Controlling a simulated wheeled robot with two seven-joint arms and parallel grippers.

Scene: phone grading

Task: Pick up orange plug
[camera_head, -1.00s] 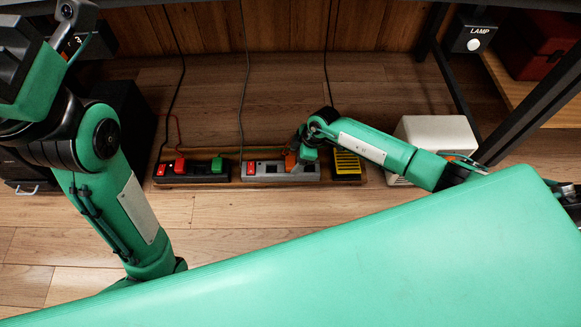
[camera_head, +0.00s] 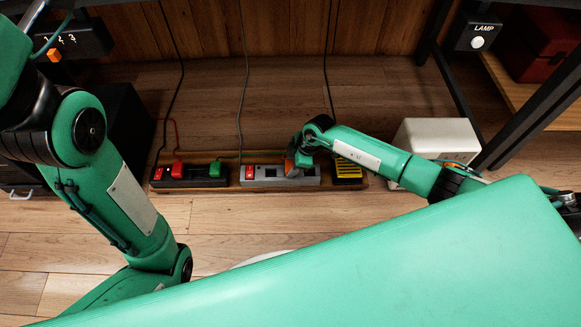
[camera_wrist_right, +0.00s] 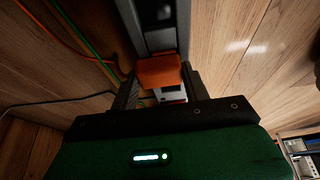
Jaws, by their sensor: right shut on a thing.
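The orange plug (camera_wrist_right: 158,70) is between the fingers of my right gripper (camera_wrist_right: 160,88) in the right wrist view, and the gripper is shut on it. The plug lies over a grey power strip (camera_wrist_right: 160,40). In the head view my right gripper (camera_head: 292,168) is down at the right part of the grey power strip (camera_head: 262,179), and only a sliver of orange shows beside it. I cannot tell whether the plug is still seated. My left arm is at the left, its gripper not visible.
A black strip (camera_head: 205,182) with red and green plugs lies to the left. A black and yellow block (camera_head: 347,171) lies to the right, near a white box (camera_head: 437,137). Cords hang behind. A black box marked 1 2 3 (camera_head: 85,38) is at upper left.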

